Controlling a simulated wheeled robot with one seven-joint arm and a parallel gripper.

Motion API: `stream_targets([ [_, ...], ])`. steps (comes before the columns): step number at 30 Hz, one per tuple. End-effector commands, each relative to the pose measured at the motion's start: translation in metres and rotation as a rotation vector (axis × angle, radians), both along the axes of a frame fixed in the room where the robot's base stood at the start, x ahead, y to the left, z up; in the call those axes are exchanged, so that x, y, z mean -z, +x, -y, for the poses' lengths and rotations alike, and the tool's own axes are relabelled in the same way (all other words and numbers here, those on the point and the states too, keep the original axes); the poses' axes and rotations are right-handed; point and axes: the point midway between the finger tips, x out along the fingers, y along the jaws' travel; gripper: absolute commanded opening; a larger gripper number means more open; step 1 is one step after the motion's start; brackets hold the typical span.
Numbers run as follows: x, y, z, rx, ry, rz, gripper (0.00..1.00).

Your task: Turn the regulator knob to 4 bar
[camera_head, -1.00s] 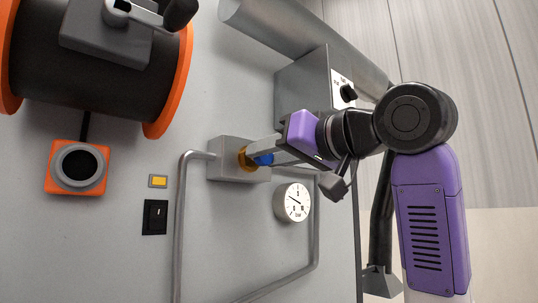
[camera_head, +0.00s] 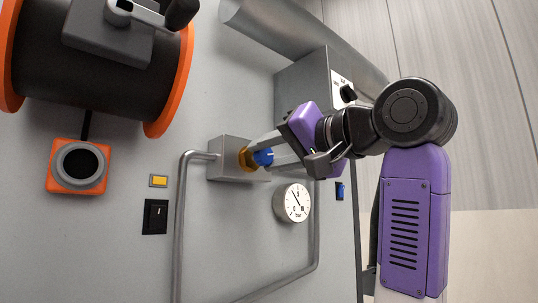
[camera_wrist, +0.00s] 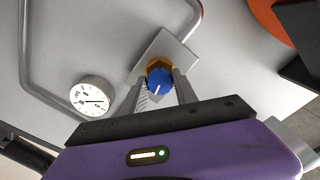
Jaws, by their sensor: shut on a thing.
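The blue regulator knob (camera_head: 264,157) has a white mark and sits on a brass collar on a grey block (camera_head: 226,160). My gripper (camera_head: 268,155) is shut on the knob, one finger on each side of it. The round white pressure gauge (camera_head: 295,203) is below and right of the knob in the head view. It also shows in the wrist view (camera_wrist: 91,96). Its numbers are too small to read surely.
A grey pipe (camera_head: 181,230) runs from the block around the gauge. A grey box with a black dial (camera_head: 347,93) is above my gripper. An orange-framed round button (camera_head: 78,165), a yellow switch (camera_head: 158,181) and a black switch (camera_head: 155,216) are at left.

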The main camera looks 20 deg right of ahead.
Motion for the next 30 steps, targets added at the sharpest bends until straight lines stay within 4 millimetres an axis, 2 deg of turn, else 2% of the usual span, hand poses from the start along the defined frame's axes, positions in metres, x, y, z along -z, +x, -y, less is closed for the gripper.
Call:
stream_targets([
  [8,-0.002,0.0,0.002,0.004,0.002,0.004,0.0],
  [9,-0.002,0.0,0.002,0.004,0.002,0.004,0.4],
  [12,-0.001,0.0,0.002,0.003,0.001,0.004,0.56],
  [23,0.0,-0.004,0.002,0.002,0.0,0.003,0.56],
  [30,0.001,-0.037,0.013,0.003,0.0,0.008,0.56],
])
